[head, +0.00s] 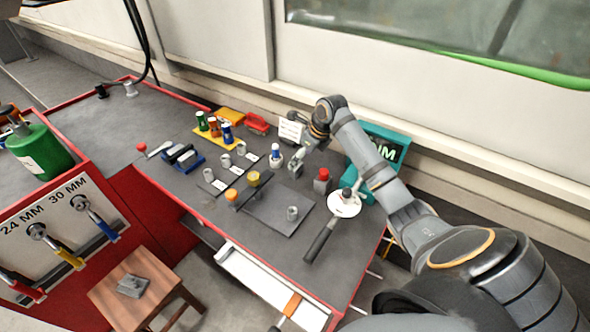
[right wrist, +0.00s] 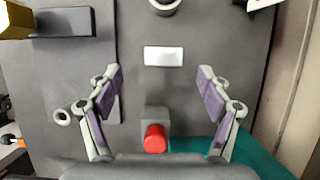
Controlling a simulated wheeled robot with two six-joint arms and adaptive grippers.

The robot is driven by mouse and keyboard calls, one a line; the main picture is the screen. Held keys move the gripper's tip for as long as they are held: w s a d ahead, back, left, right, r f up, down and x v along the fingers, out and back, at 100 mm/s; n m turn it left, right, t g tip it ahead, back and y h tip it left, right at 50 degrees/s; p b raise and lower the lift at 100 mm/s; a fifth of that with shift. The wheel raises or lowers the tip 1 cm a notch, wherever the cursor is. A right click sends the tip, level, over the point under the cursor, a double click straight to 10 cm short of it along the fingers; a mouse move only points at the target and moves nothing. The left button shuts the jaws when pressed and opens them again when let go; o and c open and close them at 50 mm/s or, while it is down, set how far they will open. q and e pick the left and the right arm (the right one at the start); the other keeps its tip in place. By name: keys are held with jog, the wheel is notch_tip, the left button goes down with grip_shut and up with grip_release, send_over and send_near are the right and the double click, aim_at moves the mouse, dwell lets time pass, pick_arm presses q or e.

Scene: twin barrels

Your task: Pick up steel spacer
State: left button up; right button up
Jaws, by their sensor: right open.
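Several grey metal ring-shaped cylinders are on the bench; I cannot tell for sure which one is the steel spacer. One grey ring (head: 292,212) stands alone on a dark plate (head: 268,218). Others stand in a row by small white labels, such as a near ring (head: 209,175), a middle ring (head: 225,160) and a far ring (head: 240,149). My right gripper (head: 298,160) is over the back of the bench, right of that row. In the right wrist view the gripper (right wrist: 158,88) is open and empty, above bare bench and a white label (right wrist: 163,56). My left gripper is not seen.
A grey block with a red top (head: 322,181) is close to my right gripper, with a teal box (head: 385,148) behind it. A round white-faced gauge (head: 344,203) lies at the right. A blue-and-white bottle (head: 276,157) and colored cans on a yellow tray (head: 214,138) stand left.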

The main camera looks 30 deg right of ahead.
aim_at(296, 170)
jog(key=shift+w+a+f, duration=0.1)
jog(key=shift+w+f, duration=0.15)
jog(key=shift+f, duration=0.4)
jog(key=shift+w+f, duration=0.15)
jog(key=shift+f, duration=0.05)
jog(key=x, duration=0.5)
jog(key=shift+d+f+b, duration=0.1)
jog(key=shift+d+b, duration=0.15)
jog(key=shift+b, duration=0.1)
jog(key=shift+c, duration=0.9)
jog(key=c, duration=1.4)
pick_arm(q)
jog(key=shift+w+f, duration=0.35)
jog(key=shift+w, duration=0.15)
pick_arm(e)
grip_shut()
